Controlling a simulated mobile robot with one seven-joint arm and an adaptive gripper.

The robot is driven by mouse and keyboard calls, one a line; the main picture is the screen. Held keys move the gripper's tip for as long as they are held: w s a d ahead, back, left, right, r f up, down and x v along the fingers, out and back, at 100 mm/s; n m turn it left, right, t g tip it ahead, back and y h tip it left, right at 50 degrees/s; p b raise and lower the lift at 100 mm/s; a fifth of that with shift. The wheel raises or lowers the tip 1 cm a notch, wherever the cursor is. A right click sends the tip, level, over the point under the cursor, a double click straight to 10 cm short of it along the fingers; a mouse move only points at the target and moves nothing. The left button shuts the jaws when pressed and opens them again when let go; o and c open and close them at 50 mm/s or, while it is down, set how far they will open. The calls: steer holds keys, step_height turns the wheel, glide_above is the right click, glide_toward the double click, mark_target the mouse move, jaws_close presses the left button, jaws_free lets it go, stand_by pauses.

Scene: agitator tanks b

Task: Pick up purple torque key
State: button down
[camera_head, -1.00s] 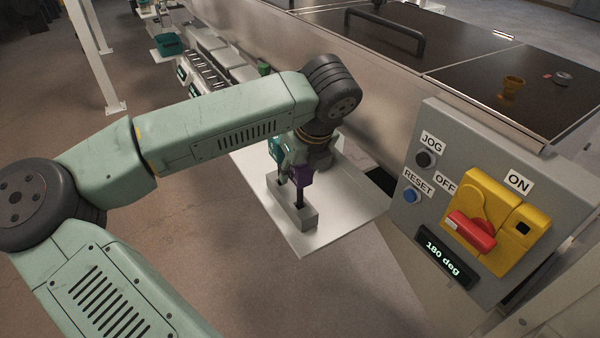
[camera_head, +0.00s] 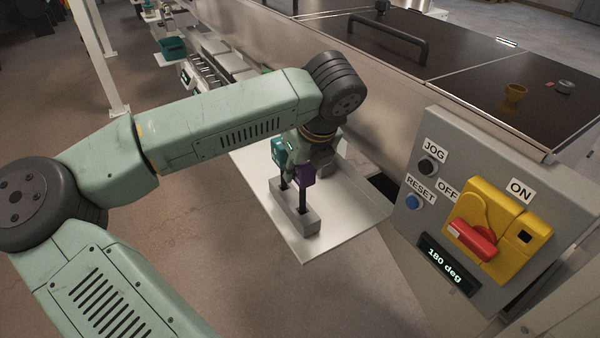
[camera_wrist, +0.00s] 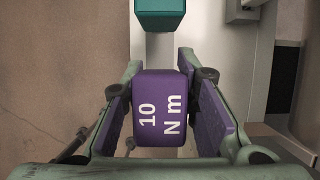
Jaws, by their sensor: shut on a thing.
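The purple torque key (camera_head: 304,175), marked "10 Nm", is upright, its dark shaft pointing down at the grey holder block (camera_head: 311,227). I cannot tell whether the shaft's tip is still inside the block. In the wrist view its purple handle (camera_wrist: 160,112) sits between the pads of my gripper (camera_wrist: 163,115), which is shut on it. In the head view my gripper (camera_head: 303,160) is partly hidden by my wrist. A teal key (camera_head: 278,152) stands in the same block, close behind the purple one; its handle (camera_wrist: 160,14) shows at the top of the wrist view.
The block stands on a pale metal shelf (camera_head: 345,212) with free room to its right. A grey control panel (camera_head: 428,215) with a red switch (camera_head: 472,238) on yellow stands at the right. A dark-topped tank (camera_head: 475,75) lies behind.

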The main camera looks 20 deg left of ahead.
step_height(320, 180, up, 16)
steer(key=p, duration=0.5)
steer(key=shift+r, duration=0.25)
steer(key=c, duration=1.9)
jaws_free()
jaws_close()
steer(key=shift+f, duration=0.15)
